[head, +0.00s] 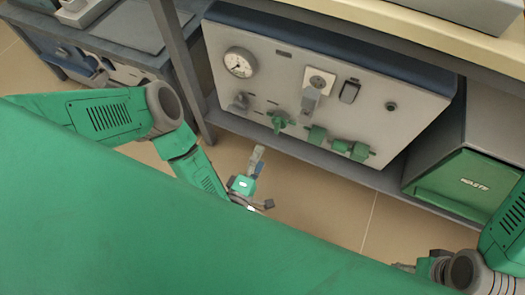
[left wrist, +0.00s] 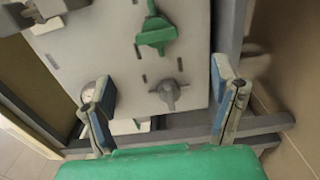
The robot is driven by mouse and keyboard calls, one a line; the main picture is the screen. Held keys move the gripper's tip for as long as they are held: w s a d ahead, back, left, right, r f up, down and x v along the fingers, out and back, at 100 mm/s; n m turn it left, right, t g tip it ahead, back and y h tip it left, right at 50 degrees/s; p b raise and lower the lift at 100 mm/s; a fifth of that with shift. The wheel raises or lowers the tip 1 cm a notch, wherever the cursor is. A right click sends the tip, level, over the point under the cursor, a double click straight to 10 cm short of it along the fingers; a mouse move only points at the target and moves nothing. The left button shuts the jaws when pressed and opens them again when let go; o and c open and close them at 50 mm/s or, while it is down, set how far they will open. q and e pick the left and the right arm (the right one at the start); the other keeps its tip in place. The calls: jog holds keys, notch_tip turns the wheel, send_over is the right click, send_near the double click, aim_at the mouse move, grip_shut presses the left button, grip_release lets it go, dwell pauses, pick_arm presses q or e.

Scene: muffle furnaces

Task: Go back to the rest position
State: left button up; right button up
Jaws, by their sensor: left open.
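My left gripper (head: 255,180) hangs in front of the lower shelf in the head view, below the furnace panel (head: 225,100). In the left wrist view the left gripper (left wrist: 165,100) has its two blue-padded fingers spread wide with nothing between them. Beyond the fingers is the pale panel with a green valve handle (left wrist: 156,34) and a grey knob (left wrist: 169,92); the fingers look apart from both. My right gripper (head: 425,265) is only partly visible at the lower right of the head view, and its fingers are largely hidden.
The panel carries a round gauge (head: 239,63) and several green handles (head: 350,150). A green-fronted waste box (head: 465,185) stands on the shelf at right. A dark bench (head: 120,45) is at upper left. Open tiled floor (head: 310,205) lies in front of the shelf.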

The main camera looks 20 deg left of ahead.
dwell(0.7)
pick_arm(q)
jog(key=s+d+m+g+h, duration=0.3)
jog(key=d+m+g+h, duration=0.15)
jog(key=m+g, duration=0.55)
jog(key=s+a+r+m+g+y, duration=0.3)
jog(key=s+a+r+m+g, duration=0.1)
jog(key=s+a, duration=0.4)
jog(key=s+a+r+m+g+y, duration=0.2)
jog(key=s+a+r+m+g, duration=0.25)
jog(key=a, duration=0.55)
notch_tip(320, 180, up, 18)
jog(key=t+p, duration=0.1)
jog(key=p, duration=1.7)
jog(key=shift+s+d+f, duration=0.2)
jog(key=shift+s+d, duration=0.05)
jog(key=shift+s, duration=0.15)
